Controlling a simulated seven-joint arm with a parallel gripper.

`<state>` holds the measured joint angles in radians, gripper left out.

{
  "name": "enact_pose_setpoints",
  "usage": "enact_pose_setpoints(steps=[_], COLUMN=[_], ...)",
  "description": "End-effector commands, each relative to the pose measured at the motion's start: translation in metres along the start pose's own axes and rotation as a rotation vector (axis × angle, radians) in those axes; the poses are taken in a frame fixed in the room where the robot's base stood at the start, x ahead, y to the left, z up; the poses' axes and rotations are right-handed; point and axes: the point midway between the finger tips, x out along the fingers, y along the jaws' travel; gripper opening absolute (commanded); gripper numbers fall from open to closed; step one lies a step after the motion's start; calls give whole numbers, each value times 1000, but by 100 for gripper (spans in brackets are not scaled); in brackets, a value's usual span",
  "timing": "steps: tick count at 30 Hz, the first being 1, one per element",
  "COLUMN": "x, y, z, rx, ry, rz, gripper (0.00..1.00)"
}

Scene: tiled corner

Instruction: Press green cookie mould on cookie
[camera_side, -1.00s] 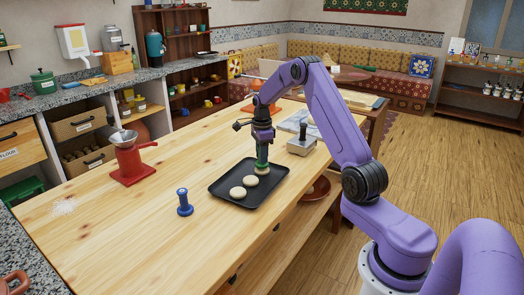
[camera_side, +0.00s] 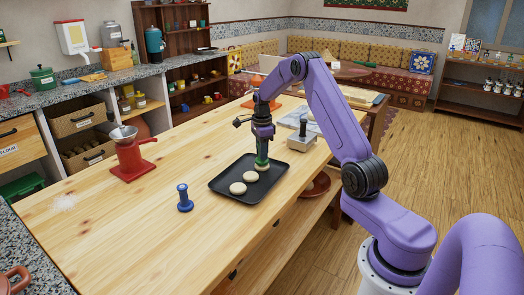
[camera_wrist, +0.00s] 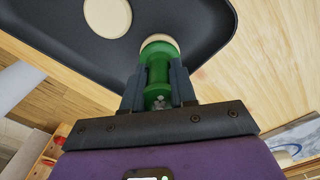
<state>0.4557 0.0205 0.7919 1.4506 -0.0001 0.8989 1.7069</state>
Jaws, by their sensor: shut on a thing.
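My gripper (camera_side: 262,148) points down over the far end of the black tray (camera_side: 224,187) and is shut on the green cookie mould (camera_side: 262,162). In the wrist view the mould (camera_wrist: 158,72) stands between my two fingers. Its base is at a pale cookie (camera_wrist: 160,38), which is mostly hidden under it. From the side, the mould looks to be on or just above that cookie; I cannot tell whether it touches. Two more round cookies lie on the tray, one in the middle (camera_side: 251,176) and one nearer (camera_side: 237,188). They look plain.
A blue mould (camera_side: 184,198) stands on the wooden table (camera_side: 110,228) left of the tray. A red grinder (camera_side: 130,157) stands further left. A grey device with a dark handle (camera_side: 301,141) is right of my gripper. The table between grinder and tray is clear.

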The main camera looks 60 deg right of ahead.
Motion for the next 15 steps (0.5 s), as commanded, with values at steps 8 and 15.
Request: enact_pose_setpoints(steps=[8, 15], x=[3, 6], y=[0, 0], z=[0, 0], rx=[0, 0], ry=[0, 0], rz=[1, 0], gripper=[5, 5])
